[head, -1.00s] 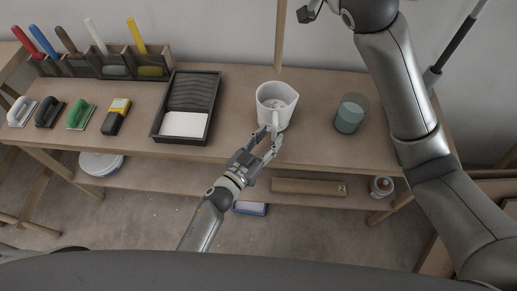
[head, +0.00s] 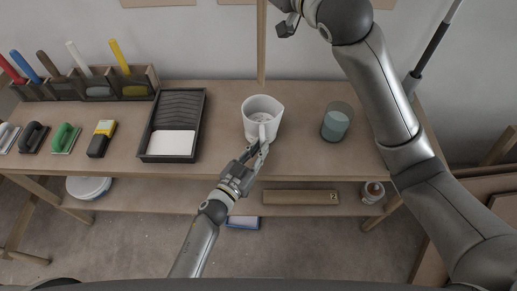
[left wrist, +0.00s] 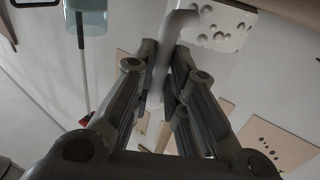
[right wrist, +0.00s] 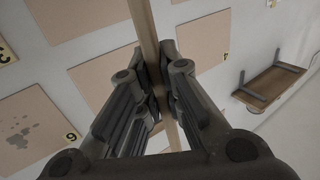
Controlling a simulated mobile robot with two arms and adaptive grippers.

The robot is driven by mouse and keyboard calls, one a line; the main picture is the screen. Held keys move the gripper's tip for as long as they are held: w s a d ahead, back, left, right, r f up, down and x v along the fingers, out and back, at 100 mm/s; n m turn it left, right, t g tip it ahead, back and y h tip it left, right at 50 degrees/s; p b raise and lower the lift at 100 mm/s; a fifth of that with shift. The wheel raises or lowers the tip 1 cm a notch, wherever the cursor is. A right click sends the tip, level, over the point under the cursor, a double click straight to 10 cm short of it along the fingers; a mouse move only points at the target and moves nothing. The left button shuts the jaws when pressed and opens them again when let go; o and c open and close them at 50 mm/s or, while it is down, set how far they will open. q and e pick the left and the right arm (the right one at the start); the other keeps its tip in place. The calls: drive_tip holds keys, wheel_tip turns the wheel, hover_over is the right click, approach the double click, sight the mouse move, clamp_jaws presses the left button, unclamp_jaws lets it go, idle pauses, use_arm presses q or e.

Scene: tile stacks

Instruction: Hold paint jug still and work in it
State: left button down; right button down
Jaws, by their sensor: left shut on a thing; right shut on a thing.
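A white paint jug (head: 252,124) stands upright on the workbench, its handle towards me. My left gripper (head: 259,149) is shut on that handle. In the right wrist view, my right gripper (right wrist: 155,88) is shut on a wooden stick (right wrist: 145,25). I cannot tell how far the stick is from the jug.
A glass of teal liquid (head: 336,124) stands right of the jug. A black paint tray (head: 146,140) lies to the left. Farther left are several scrubbers, a yellow-black block (head: 102,138) and an organiser (head: 90,88) of coloured-handled tools. The lower shelf holds a wooden box (head: 300,197).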

idle(0.3)
drive_tip(key=n+g+y, duration=0.3)
drive_tip(key=y, duration=0.1)
hover_over(262, 56)
drive_tip(key=w, duration=0.1)
drive_tip(key=shift+f, duration=10.25)
